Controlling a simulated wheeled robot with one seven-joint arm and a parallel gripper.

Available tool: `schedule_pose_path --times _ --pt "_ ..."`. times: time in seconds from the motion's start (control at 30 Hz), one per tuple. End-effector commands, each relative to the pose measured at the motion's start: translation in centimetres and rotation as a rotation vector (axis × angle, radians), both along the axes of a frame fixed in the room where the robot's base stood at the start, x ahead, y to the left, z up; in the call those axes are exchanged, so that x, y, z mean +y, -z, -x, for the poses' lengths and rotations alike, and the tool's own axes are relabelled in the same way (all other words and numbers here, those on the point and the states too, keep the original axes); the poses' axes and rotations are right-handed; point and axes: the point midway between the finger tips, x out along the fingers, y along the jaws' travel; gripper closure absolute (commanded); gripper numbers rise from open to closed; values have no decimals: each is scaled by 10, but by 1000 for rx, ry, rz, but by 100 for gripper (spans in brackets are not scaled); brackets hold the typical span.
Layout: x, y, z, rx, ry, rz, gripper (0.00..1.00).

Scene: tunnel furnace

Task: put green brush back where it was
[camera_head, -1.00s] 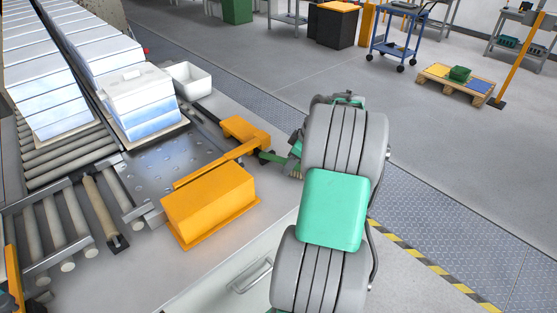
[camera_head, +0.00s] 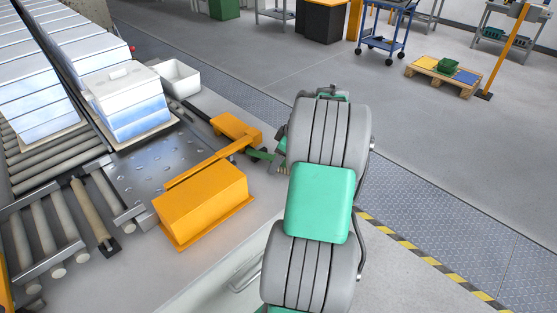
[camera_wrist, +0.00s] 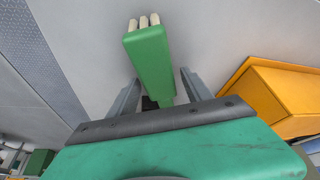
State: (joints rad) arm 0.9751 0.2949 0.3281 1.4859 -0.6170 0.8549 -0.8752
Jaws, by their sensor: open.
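The green brush (camera_wrist: 152,62) shows in the wrist view as a green block with pale cream pegs or bristle tufts at its far end. My gripper (camera_wrist: 158,80) is open, with one grey finger on each side of the brush's near part. Gaps show between the fingers and the brush. In the head view a small green piece (camera_head: 261,154), likely the brush, lies by the orange bracket, left of my wrist. My arm hides most of the gripper there. I cannot tell whether the brush rests on the table.
An orange block (camera_head: 203,205) with an orange arm and bracket (camera_head: 236,128) stands close on the left. A white bin (camera_head: 178,78) and stacked white-blue boxes (camera_head: 127,104) stand further back by rollers. The grey tabletop (camera_head: 215,268) is clear in front.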

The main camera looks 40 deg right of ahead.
Motion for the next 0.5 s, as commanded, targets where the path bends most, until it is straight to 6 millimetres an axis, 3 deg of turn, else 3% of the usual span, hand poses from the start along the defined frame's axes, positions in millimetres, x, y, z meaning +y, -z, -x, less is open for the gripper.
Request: schedule_pose_path --times 0.17,0.5 --pt "-5 -23 8 -3 1 3 42" --pt "-17 -101 38 -1 2 2 42"
